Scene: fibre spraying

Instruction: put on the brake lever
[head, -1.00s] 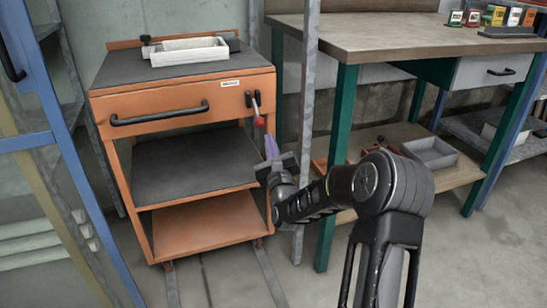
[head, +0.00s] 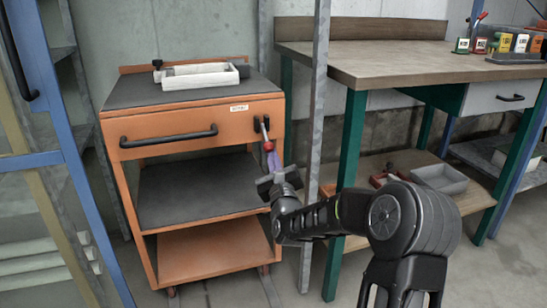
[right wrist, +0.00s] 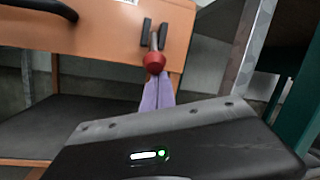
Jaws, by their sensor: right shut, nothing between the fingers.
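The brake lever (head: 266,130) is on the front right of the orange cart (head: 185,122), beside the drawer. It has a metal rod with a red knob (head: 268,146) at its lower end, and the rod hangs down. In the right wrist view the red knob (right wrist: 154,62) hangs below two dark brackets (right wrist: 147,32). My right gripper (head: 271,156) has its purple fingers (right wrist: 157,93) shut and empty just below the knob. The fingertips overlap the knob's lower edge in view; I cannot tell whether they touch. My left gripper is not in view.
A grey tray (head: 200,76) sits on the cart's top. A grey upright post (head: 314,130) stands close to the right of my gripper. A workbench (head: 410,60) with green legs is further right, and a blue-framed cabinet (head: 40,160) is at left.

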